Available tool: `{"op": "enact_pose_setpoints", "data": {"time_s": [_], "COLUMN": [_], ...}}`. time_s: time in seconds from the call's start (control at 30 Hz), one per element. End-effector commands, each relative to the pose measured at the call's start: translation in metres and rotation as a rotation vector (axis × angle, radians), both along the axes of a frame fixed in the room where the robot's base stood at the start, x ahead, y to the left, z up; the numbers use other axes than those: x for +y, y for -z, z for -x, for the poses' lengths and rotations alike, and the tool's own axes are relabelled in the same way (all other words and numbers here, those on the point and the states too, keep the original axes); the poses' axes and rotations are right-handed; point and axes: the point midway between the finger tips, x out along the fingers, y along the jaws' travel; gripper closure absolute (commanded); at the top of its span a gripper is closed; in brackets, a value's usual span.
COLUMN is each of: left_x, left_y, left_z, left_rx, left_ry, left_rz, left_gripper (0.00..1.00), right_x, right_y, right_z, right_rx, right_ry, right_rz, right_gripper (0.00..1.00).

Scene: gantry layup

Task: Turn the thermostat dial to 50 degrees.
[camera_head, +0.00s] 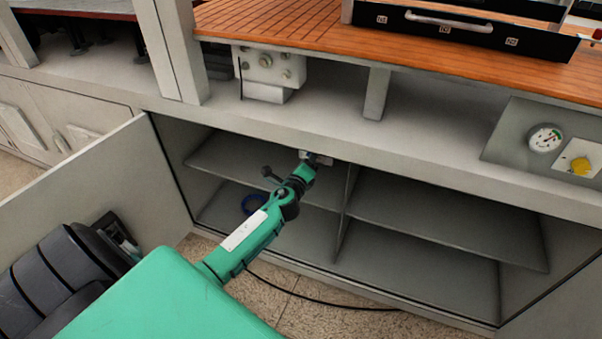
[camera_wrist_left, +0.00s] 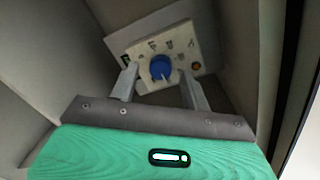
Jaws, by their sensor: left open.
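A blue round dial (camera_wrist_left: 160,66) with a pale pointer sits on a light plate (camera_wrist_left: 196,63) with small dark markings in the left wrist view. The markings are too small to read. My left gripper (camera_wrist_left: 159,78) is open, with one finger to each side of the dial and visible gaps between. I cannot tell how deep the fingertips reach around it. In the head view my left arm reaches into the open cabinet, and the left gripper (camera_head: 318,159) is small under the cabinet's top edge. The dial cannot be made out there. My right gripper is not in view.
The cabinet has grey shelves (camera_head: 425,207) and an open door (camera_head: 95,180) at left. A round gauge (camera_head: 545,138) and a yellow knob (camera_head: 580,166) are at right. A wooden slatted top (camera_head: 290,30) lies above.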

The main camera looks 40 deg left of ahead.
Motion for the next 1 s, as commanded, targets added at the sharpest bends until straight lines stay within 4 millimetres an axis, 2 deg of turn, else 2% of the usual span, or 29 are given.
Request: {"op": "enact_pose_setpoints", "data": {"time_s": [0.33, 0.6, 0.8, 1.0], "left_x": [-0.017, -0.03, -0.035, -0.036], "left_y": [-0.002, -0.004, -0.005, -0.006], "left_z": [0.059, 0.104, 0.121, 0.125], "left_rx": [0.001, 0.0, 0.001, -0.001], "left_ry": [0.002, 0.001, 0.001, 0.001], "left_rz": [0.0, 0.0, 0.0, 0.0], "left_gripper": [0.52, 0.52, 0.52, 0.52], "right_x": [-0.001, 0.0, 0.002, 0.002], "right_y": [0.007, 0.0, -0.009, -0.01], "right_z": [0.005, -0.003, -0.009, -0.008], "right_rx": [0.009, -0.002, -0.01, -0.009], "right_ry": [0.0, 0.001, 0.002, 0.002], "right_rz": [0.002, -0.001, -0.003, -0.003], "right_gripper": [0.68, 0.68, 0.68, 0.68]}}
